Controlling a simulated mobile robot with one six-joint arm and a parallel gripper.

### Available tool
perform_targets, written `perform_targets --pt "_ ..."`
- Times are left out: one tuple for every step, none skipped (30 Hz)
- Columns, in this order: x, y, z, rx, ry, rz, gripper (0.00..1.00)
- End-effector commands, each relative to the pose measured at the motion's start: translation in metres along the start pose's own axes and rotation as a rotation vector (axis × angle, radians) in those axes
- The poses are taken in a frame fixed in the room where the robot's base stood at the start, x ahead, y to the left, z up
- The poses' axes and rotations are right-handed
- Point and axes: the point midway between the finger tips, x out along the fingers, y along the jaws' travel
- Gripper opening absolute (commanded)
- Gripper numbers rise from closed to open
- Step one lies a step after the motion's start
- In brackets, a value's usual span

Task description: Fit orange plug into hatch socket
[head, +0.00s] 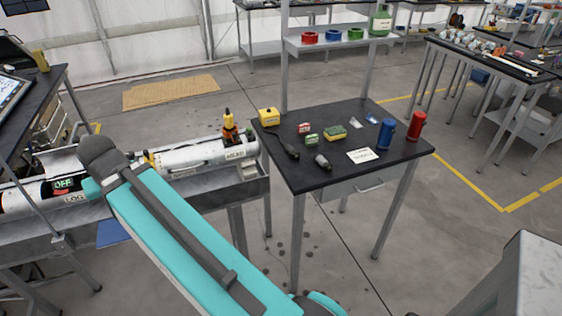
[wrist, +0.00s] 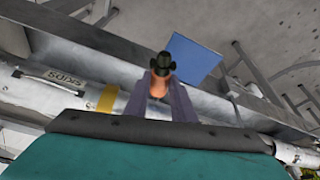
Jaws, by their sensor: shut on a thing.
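My gripper (wrist: 161,102) is shut on the orange plug (wrist: 159,86) in the wrist view. The plug's black end points away from the wrist, over the trough. In the head view my own arm hides the gripper and the plug. A white cylinder (head: 190,159) with a "HEAD" label lies in a metal trough; its body also shows beside my gripper in the wrist view (wrist: 40,82). An orange and black fitting (head: 229,125) stands upright on its right end. I cannot make out the hatch socket in either view.
The trough's metal wall (head: 215,192) runs alongside the cylinder. A blue panel (wrist: 195,58) lies below.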

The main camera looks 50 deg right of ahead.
Motion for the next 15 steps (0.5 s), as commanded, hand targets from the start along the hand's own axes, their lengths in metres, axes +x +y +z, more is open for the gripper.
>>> perform_targets --pt "0.002 0.014 0.000 0.062 -0.003 0.026 0.01" --pt "0.002 0.022 0.001 0.104 -0.005 0.042 0.01" --pt "0.003 0.035 0.001 0.161 -0.007 0.067 0.01" --pt "0.003 0.044 0.002 0.205 -0.008 0.084 0.01" --pt "0.003 0.053 0.002 0.250 -0.008 0.102 0.01" --pt "0.002 0.067 0.003 0.310 -0.008 0.126 0.01" --pt "0.002 0.078 0.004 0.356 -0.007 0.145 0.01" --pt "0.002 0.089 0.004 0.403 -0.006 0.164 0.01" --pt "0.002 0.103 0.006 0.457 -0.004 0.185 0.01" --pt "0.001 0.113 0.007 0.490 -0.003 0.199 0.01" --pt "0.001 0.122 0.008 0.522 -0.002 0.211 0.01" --pt "0.001 0.133 0.009 0.556 -0.001 0.223 0.01" --pt "0.001 0.140 0.010 0.577 0.000 0.232 0.01" --pt "0.001 0.147 0.011 0.598 0.000 0.240 0.01" --pt "0.000 0.157 0.012 0.623 0.001 0.250 0.01"
